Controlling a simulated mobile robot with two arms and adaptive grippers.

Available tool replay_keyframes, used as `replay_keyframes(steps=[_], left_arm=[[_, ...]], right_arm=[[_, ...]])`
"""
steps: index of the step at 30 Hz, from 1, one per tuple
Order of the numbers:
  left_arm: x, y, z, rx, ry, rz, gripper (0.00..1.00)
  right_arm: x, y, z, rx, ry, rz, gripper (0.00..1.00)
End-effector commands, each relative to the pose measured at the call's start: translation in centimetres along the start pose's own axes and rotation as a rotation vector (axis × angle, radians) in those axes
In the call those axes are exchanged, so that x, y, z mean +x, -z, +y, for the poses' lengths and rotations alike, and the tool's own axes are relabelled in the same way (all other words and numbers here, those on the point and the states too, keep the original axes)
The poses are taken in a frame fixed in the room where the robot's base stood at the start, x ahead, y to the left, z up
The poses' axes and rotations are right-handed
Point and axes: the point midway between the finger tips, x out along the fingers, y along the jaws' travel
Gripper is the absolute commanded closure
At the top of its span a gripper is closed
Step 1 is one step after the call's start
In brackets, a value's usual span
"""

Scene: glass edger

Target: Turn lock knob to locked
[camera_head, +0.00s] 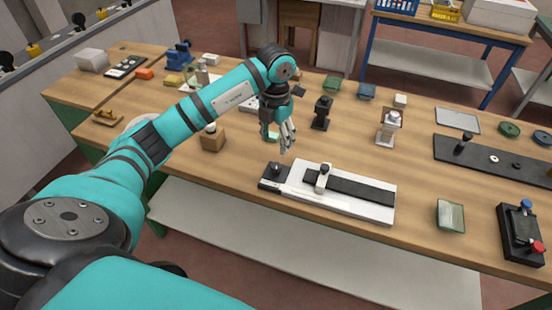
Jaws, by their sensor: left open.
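A white-and-black slide fixture (380,205) lies on the wooden workbench in the front middle. A small dark knob (276,169) stands on the black block at its left end; it may be the lock knob, and its turn position is too small to tell. An upright light post (322,179) stands midway along the fixture. My left gripper (287,148) hangs fingers down, open and empty, above the bench just behind the dark knob, apart from it. My right gripper is not in view.
A wooden block (213,138) is left of the gripper, and a black stand (321,113) is behind the fixture. A glass piece (450,216) and a black box with blue and red knobs (522,232) lie to the right. A long black plate (492,160) lies at back right.

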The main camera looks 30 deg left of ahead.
Motion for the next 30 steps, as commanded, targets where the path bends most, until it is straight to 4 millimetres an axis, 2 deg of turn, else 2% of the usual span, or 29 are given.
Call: replay_keyframes(steps=[6, 13, 18, 26, 30], left_arm=[[4.6, 0.1, -0.1, 0.001, 0.002, 0.005, 0.47], [8.2, 0.0, -0.1, 0.002, 0.002, 0.002, 0.47], [9.3, 0.0, -0.1, 0.001, 0.001, 0.000, 0.47], [9.5, 0.0, -0.1, 0.002, 0.001, -0.001, 0.47], [9.5, 0.0, -0.1, 0.002, 0.001, -0.001, 0.63]], right_arm=[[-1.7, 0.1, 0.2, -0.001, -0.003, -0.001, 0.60], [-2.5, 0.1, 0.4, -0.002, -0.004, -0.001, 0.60], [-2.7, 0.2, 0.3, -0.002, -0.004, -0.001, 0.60], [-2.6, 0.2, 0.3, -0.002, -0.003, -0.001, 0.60], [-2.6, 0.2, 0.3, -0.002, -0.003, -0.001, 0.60]])
